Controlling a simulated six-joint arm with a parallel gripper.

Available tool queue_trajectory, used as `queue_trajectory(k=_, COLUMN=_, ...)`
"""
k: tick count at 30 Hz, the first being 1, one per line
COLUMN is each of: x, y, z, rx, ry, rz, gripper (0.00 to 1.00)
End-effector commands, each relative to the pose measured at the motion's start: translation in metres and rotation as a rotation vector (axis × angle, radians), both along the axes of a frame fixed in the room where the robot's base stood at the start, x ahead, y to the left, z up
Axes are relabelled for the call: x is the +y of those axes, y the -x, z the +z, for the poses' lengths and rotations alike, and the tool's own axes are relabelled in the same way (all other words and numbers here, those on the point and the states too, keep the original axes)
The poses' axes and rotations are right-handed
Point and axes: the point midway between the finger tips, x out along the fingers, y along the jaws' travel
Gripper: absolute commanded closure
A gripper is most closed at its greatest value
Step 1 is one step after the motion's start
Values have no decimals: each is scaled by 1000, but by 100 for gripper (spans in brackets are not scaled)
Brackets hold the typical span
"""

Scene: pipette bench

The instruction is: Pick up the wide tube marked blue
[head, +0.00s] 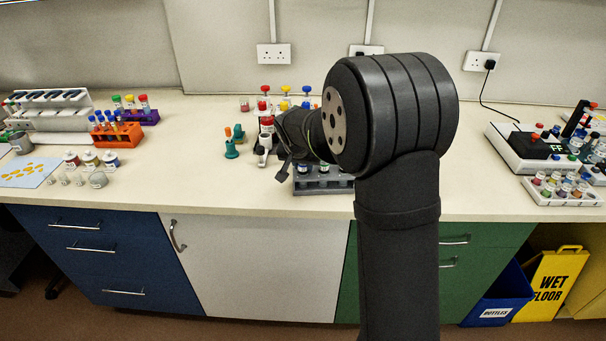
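A grey rack (322,186) stands near the bench's front edge, partly behind my arm. Dark-labelled tubes, one with a bluish label (303,168), stand in it; their tops are largely hidden by my gripper and arm. Blue-capped narrow tubes (98,121) stand in an orange rack (118,137) at the left. I cannot tell for sure which item is the wide tube marked blue. My gripper (281,165) points down at the left end of the grey rack, seen side-on. Its fingertips are small and dark, and whether they are parted or hold anything is unclear.
A red-topped bottle (266,122) stands just behind my gripper, with red, yellow and blue knobbed items behind. Small teal items (231,149) stand left. Jars (90,160) are further left, instruments (536,150) at the right. Bench is clear between teal items and jars.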

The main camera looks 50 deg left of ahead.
Motion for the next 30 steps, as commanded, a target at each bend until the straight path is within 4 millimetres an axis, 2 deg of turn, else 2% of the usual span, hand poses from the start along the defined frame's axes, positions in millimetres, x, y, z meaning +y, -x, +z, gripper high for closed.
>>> queue_trajectory(k=5, x=0, y=0, z=5, rx=-1, ry=-1, rz=-1, gripper=95)
queue_trajectory(k=30, x=0, y=0, z=64, rx=-1, ry=-1, rz=-1, gripper=95)
